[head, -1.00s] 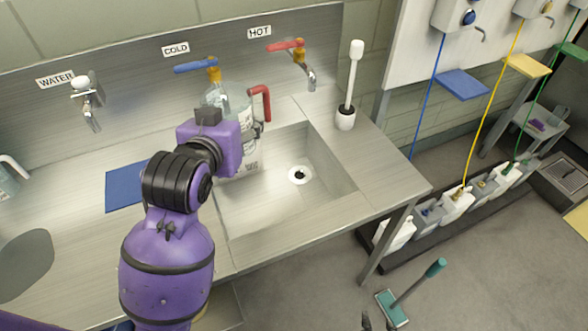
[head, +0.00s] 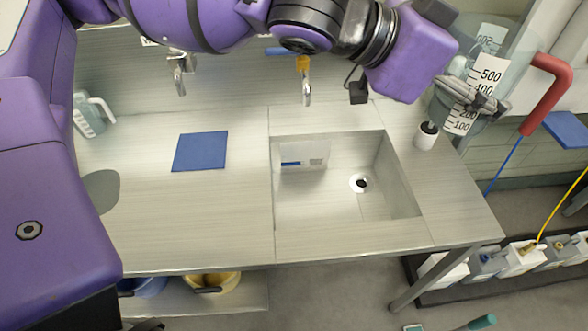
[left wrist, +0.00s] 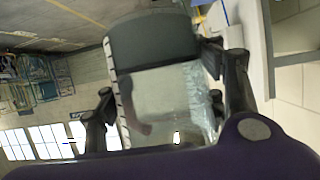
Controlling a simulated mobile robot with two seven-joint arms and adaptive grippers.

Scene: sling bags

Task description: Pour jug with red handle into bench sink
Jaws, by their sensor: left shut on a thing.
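My left gripper (head: 478,98) is shut on the clear jug with the red handle (head: 547,95). It holds the jug at the upper right of the head view, looking raised and right of the sink. The jug's scale reads nearly upright, and the handle points right. In the left wrist view the jug (left wrist: 160,95) fills the room between the fingers; I cannot tell how much liquid it holds. The bench sink (head: 325,207) is a square steel basin with a drain and a small pale labelled item at its back left. My right gripper is not clearly seen.
A brush holder (head: 426,137) stands right of the sink, below the jug. A tap (head: 306,85) rises behind the sink. A blue mat (head: 200,151) and another clear jug (head: 90,115) are on the left. The bench front is clear.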

